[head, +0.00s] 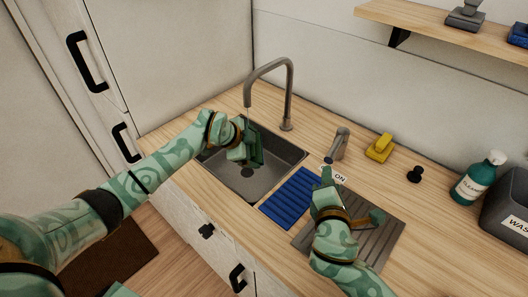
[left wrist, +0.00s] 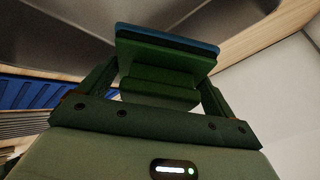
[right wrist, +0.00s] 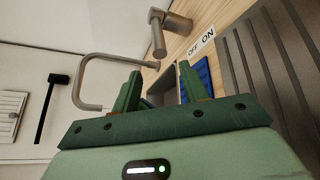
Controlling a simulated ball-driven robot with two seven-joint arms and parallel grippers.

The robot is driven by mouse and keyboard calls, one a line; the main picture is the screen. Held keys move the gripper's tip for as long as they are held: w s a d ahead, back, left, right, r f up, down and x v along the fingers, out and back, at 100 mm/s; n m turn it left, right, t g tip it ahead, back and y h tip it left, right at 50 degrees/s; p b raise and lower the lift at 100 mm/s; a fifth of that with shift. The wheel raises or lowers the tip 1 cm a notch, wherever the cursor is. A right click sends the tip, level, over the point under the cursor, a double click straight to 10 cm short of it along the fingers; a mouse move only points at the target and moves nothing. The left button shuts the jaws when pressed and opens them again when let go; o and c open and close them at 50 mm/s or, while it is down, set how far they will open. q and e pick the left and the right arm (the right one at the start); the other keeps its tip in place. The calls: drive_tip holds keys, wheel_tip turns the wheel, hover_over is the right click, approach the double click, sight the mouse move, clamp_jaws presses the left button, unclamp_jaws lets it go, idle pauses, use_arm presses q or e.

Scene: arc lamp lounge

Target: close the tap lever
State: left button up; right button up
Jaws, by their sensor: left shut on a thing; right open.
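The grey tap lever (head: 340,143) stands on the counter right of the sink, beside a white OFF/ON label (head: 340,178); it also shows in the right wrist view (right wrist: 172,22). I cannot tell which word it points to. My right gripper (head: 326,178) is open and empty in front of the lever, apart from it. The grey arched tap (head: 290,85) stands behind the sink; a thin pale streak hangs under its spout. My left gripper (head: 240,135) is shut on a green block with a blue edge (left wrist: 165,50), over the sink. The gripper partly hides the block.
The dark sink (head: 285,165) lies left of a blue ribbed mat (head: 290,200) and a grey ribbed drainboard (head: 385,240).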

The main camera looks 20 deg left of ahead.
sight(336, 146)
drive_tip(key=shift+c, duration=0.3)
